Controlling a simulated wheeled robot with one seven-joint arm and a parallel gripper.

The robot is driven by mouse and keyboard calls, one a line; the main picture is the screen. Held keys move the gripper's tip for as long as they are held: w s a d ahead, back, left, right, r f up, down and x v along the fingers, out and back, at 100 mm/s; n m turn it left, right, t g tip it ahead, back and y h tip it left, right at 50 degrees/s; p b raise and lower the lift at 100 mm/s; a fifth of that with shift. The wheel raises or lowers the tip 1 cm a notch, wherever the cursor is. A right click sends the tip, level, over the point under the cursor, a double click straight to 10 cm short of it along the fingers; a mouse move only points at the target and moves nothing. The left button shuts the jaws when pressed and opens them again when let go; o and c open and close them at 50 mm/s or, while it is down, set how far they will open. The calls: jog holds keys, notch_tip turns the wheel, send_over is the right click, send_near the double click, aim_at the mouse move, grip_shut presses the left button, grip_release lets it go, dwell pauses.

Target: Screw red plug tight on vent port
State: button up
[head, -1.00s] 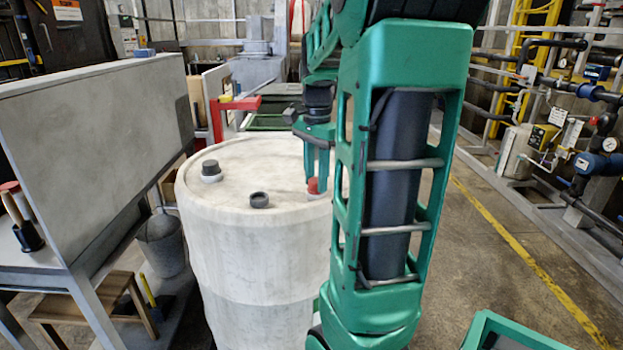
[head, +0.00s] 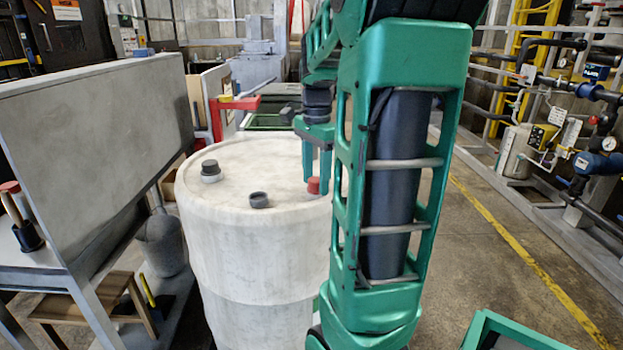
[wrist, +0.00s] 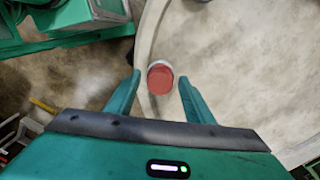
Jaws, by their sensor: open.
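The red plug (head: 313,185) sits on the vent port at the right side of the white drum's top (head: 240,160). In the wrist view the red plug (wrist: 160,78) shows from above on a pale round collar, close to the drum's rim. My gripper (head: 317,178) is above the drum with its fingers pointing down beside the plug. In the wrist view my gripper (wrist: 158,82) is open, with one finger on each side of the plug and a gap on both sides. The plug's threads and how far it is seated are hidden.
A dark cap on a pale collar (head: 210,170) and a dark grey ring-like fitting (head: 259,200) are also on the drum top. A grey panel bench (head: 100,130) stands left of the drum. A red bracket (head: 235,103) is behind it.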

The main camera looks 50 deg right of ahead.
jog(key=n, duration=1.5)
jog(key=shift+n, duration=0.3)
jog(key=n, duration=0.5)
jog(key=c, duration=1.1)
jog(key=m, duration=0.5)
jog(key=shift+c, duration=0.2)
